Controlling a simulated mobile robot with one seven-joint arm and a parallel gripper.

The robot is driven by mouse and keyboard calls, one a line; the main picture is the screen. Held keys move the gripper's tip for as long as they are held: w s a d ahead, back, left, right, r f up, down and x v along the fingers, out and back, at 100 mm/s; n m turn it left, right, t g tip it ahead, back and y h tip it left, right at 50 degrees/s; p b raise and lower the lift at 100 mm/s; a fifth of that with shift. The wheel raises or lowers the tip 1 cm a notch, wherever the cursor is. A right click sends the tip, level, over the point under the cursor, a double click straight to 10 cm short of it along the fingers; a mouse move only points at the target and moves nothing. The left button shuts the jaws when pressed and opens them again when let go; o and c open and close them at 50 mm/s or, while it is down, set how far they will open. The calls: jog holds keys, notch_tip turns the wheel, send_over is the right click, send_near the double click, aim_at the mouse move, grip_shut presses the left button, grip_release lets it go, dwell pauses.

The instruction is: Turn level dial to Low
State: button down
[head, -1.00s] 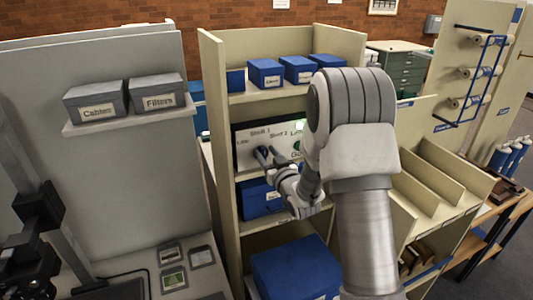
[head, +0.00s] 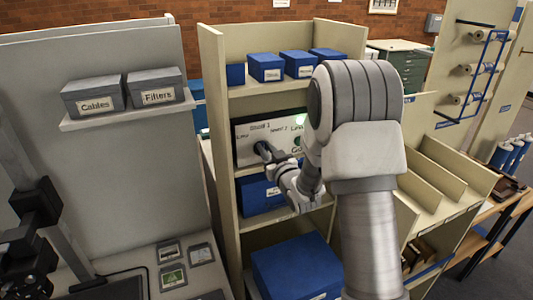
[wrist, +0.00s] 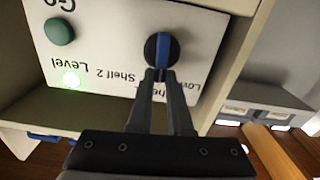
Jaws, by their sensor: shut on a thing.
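The white control panel (head: 243,147) sits in the shelf unit, with labels reading Low, Shelf 1, Shelf 2 and Level. The level dial (wrist: 163,48), a blue bar on a round black base, shows in the wrist view, which is upside down. Its bar stands nearly vertical in that picture, its lower end between my fingers. My gripper (wrist: 160,76) is shut on the dial's bar. My fingers partly cover the Shelf 1 label beside the Low label. In the head view my gripper (head: 264,149) hides the dial.
A green Go button (wrist: 59,31) and a lit green lamp (wrist: 71,79) are on the panel. Blue boxes stand above (head: 266,69) and below (head: 258,196) it. The shelf unit's side wall (head: 217,130) rises just left of the panel.

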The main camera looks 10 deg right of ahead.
jog(key=n+b, duration=0.3)
jog(key=b, duration=0.2)
jog(key=a+n+b, duration=0.1)
jog(key=n+b, duration=0.2)
jog(key=b, duration=0.3)
jog(key=f+n+b, duration=0.1)
jog(key=n+b, duration=0.1)
jog(key=b, duration=0.4)
jog(key=shift+s+a+n, duration=0.15)
jog(key=shift+a+n, duration=0.15)
jog(key=shift+n, duration=0.1)
jog(key=shift+r+b, duration=0.1)
jog(key=shift+b, duration=0.4)
jog(key=c, duration=0.8)
grip_release()
jog(key=shift+c, duration=0.2)
jog(key=s+d, duration=0.3)
jog(key=s, duration=1.4)
jog(key=shift+d, duration=0.15)
